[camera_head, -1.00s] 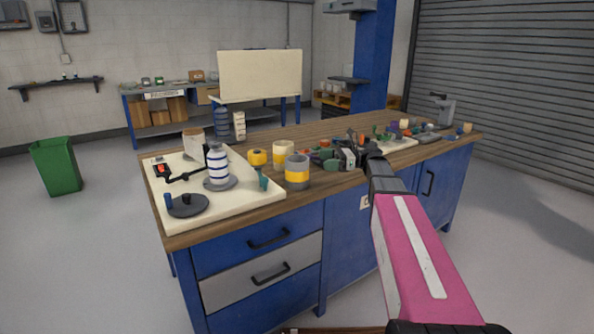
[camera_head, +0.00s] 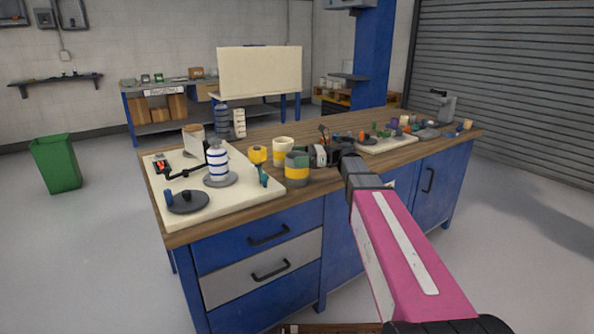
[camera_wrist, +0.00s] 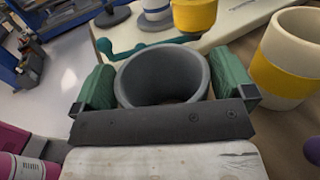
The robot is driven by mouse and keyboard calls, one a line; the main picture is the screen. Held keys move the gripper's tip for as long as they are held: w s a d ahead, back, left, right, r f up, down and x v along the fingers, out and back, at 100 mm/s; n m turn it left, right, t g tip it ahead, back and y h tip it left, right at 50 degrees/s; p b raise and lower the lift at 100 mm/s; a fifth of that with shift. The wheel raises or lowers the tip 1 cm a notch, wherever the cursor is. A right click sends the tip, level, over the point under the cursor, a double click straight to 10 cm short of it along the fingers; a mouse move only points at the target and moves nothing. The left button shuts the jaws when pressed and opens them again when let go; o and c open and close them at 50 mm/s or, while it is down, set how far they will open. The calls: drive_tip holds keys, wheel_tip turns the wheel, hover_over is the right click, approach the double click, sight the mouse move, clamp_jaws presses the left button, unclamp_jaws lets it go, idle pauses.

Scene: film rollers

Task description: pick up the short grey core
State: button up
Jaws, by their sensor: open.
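The grey core (camera_head: 297,180), a short hollow cylinder with a yellow band, stands upright near the front edge of the workbench in the head view. In the wrist view its open grey rim (camera_wrist: 163,66) faces me, and the band is hidden. My gripper (camera_wrist: 165,84) is open, with one green finger on each side of the core. Whether the fingers touch it I cannot tell. In the head view my gripper (camera_head: 296,160) is at the core's upper part, a green finger covering some of it.
A cream core with a yellow band (camera_wrist: 287,62) stands close to the right finger. A yellow-topped piece (camera_head: 257,155) and a cream board (camera_head: 225,208) with a blue-striped white roll (camera_head: 217,162) are left of the core. Small parts crowd a tray (camera_head: 385,147) to the right.

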drive_tip(key=c, duration=1.1)
drive_tip(key=shift+o, duration=0.2)
wheel_tip(320, 180, up, 9)
drive_tip(key=s+a+r, duration=0.1)
drive_tip(key=a+r, duration=0.3)
drive_tip(key=a, duration=0.5)
drive_tip(key=s+a+r, duration=0.2)
drive_tip(key=a+r, duration=0.3)
drive_tip(key=a, duration=0.4)
drive_tip(key=s+a+r, duration=0.1)
drive_tip(key=a+r, duration=0.4)
drive_tip(key=a, duration=0.4)
drive_tip(key=shift+s+a, duration=0.2)
drive_tip(key=shift+a, duration=0.15)
